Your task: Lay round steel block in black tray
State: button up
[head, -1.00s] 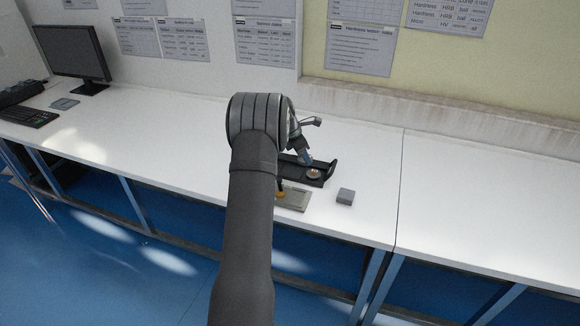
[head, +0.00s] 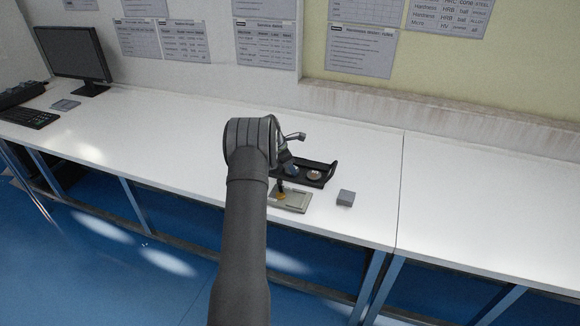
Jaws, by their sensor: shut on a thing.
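The black tray (head: 327,171) lies on the white bench, with raised ends. A round metallic disc (head: 314,175) sits in its right part. My gripper (head: 291,172) is over the left part of the tray, left of that disc, pointing down. It is shut on a small piece, taken to be the round steel block, which is too small and too covered by the jaws to make out clearly. Whether this piece touches the tray floor cannot be told. My arm hides the tray's left end.
A grey plate (head: 292,203) with a small yellowish part lies in front of the tray, partly behind my arm. A grey square block (head: 346,198) stands to the right. A monitor (head: 72,56) and keyboard (head: 29,118) are far left. The bench's right side is clear.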

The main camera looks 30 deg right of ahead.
jog(key=shift+f, duration=0.1)
jog(key=o, duration=1.2)
jog(key=shift+c, duration=0.2)
jog(key=v, duration=1.2)
jog(key=x, duration=1.2)
jog(key=shift+f, duration=0.15)
notch_tip(320, 180, up, 3)
jog(key=shift+f, duration=0.15)
jog(key=shift+r, duration=0.7)
